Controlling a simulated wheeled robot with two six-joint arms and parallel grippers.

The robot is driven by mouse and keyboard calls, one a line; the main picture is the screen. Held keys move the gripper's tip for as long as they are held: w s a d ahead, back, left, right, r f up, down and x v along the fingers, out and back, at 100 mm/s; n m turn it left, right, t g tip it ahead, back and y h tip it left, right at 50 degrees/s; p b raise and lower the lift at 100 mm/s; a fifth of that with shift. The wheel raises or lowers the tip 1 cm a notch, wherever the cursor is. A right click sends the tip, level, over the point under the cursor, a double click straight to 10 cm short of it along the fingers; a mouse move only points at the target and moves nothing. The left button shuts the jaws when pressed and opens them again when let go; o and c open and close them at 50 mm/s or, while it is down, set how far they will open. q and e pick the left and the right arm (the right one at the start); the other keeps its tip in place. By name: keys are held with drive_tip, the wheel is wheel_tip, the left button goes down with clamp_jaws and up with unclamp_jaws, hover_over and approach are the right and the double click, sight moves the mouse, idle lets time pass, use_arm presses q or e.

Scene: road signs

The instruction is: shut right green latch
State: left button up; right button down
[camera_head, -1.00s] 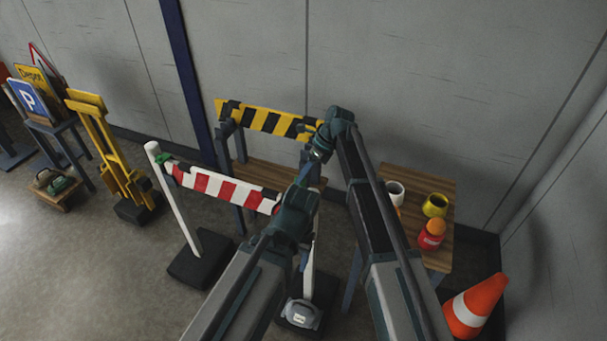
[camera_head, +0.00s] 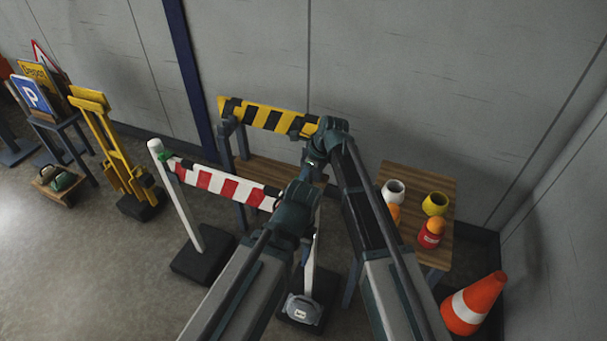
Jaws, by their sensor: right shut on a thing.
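The red-and-white striped board (camera_head: 222,187) spans between two white posts. The left post (camera_head: 178,200) carries a green latch (camera_head: 165,156) at its top, by the board's left end. The right post (camera_head: 311,262) shows only in its lower part; its top is behind my arms. My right gripper (camera_head: 311,166) points down there and is shut on what seems to be the right green latch, of which only a hint of green shows. My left gripper (camera_head: 297,190) is by the board's right end, just below the right one; its fingers are hidden.
A yellow-and-black barrier (camera_head: 265,117) stands behind, by the wall. An orange cone (camera_head: 474,304) stands at front right.

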use_arm(q)
drive_tip(key=shift+f, duration=0.1)
use_arm(e)
drive_tip(key=shift+s+a+t+h, duration=0.1)
drive_tip(key=shift+s+t+h, duration=0.4)
drive_tip(key=shift+t, duration=0.4)
idle(0.3)
use_arm(q)
drive_tip(key=shift+f, duration=0.15)
use_arm(e)
drive_tip(key=shift+s+a+r+n+t, duration=0.1)
drive_tip(key=shift+s+n+t, duration=0.2)
drive_tip(key=shift+t, duration=0.2)
drive_tip(key=shift+w, duration=0.1)
idle(0.4)
drive_tip(key=c, duration=0.8)
unclamp_jaws()
drive_tip(key=shift+o, duration=0.2)
use_arm(q)
wheel_tip(320, 180, up, 12)
drive_tip(key=p, duration=1.2)
use_arm(e)
drive_tip(key=v, duration=1.4)
use_arm(q)
drive_tip(key=shift+c, duration=0.3)
